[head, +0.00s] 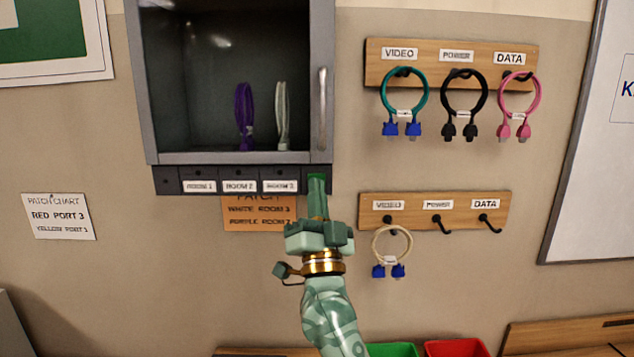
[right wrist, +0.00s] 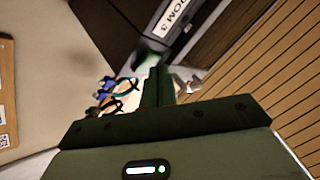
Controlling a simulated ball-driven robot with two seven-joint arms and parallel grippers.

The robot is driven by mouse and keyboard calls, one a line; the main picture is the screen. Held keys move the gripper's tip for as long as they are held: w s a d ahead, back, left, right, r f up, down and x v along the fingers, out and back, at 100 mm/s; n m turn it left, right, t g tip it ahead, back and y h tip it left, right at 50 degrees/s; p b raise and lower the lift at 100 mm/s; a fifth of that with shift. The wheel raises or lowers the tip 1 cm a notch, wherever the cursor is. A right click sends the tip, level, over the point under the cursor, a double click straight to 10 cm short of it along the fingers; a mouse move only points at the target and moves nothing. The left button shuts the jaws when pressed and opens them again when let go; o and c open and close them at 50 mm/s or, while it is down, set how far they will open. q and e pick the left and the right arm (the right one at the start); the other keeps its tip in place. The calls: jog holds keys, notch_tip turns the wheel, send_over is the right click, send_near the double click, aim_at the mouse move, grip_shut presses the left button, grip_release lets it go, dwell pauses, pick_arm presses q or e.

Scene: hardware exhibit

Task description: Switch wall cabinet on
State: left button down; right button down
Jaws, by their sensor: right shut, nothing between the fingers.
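The wall cabinet (head: 140,80) hangs at the upper left in the head view, grey-framed with a glass front and a vertical handle (head: 322,110) on its right. A dark strip (head: 168,182) along its bottom carries labels for Room 1, Room 2 and Room 3. My right gripper (head: 317,180) is shut and empty. Its fingertips overlap the strip's right end, right of the Room 3 label (head: 280,186), and hide what is there. In the right wrist view the closed fingers (right wrist: 158,82) point at the strip near the Room 3 label (right wrist: 172,17); I cannot tell whether they touch. My left gripper is not in view.
A purple cable (head: 244,115) and a white cable (head: 282,115) are inside the cabinet. Two wooden hook boards (head: 425,75) (head: 460,222) with cables are on the right. An orange note (head: 258,212) hangs under the strip. Green (head: 392,350) and red (head: 455,348) bins stand below.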

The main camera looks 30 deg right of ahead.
jog(key=shift+w+d, duration=0.2)
jog(key=shift+w, duration=0.05)
dwell(0.5)
jog(key=shift+s+a, duration=0.1)
jog(key=shift+s+a+p, duration=0.25)
jog(key=shift+s+p, duration=0.2)
jog(key=s+a, duration=0.1)
jog(key=s+a+p, duration=0.1)
jog(key=s, duration=0.1)
jog(key=s+a+p, duration=0.1)
jog(key=s, duration=0.1)
dwell(0.4)
